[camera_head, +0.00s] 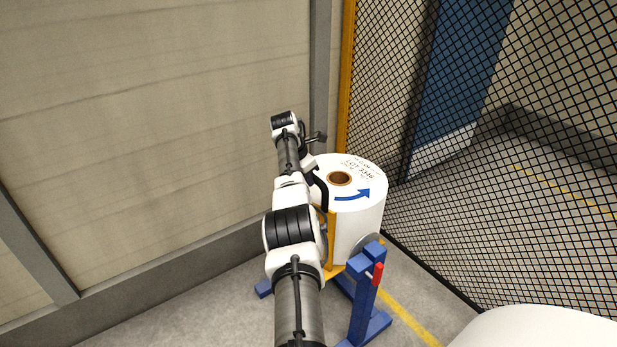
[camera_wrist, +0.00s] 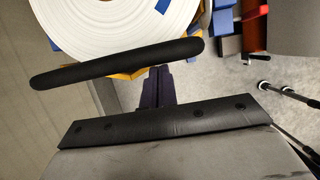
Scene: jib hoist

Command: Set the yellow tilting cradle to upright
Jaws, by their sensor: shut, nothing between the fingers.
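The yellow cradle (camera_head: 332,240) holds a large white roll (camera_head: 358,225) whose printed end face and brown core point up; the roll looks near upright, though a slight tilt is hard to judge. A black bar handle (camera_wrist: 118,64) runs along the cradle's near side; in the head view it is a dark curved tube (camera_head: 321,190). In the wrist view, my gripper (camera_wrist: 158,72) shows as dark shut fingers beside the handle, apparently empty. Whether they touch it I cannot tell. In the head view my arm hides the fingers and part of the cradle.
A blue stand (camera_head: 364,300) with a red-handled pin (camera_head: 377,273) carries the cradle. A beige panel wall (camera_head: 150,130) is close on the left. Black mesh fencing (camera_head: 480,190) with a yellow post (camera_head: 347,80) stands behind and right.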

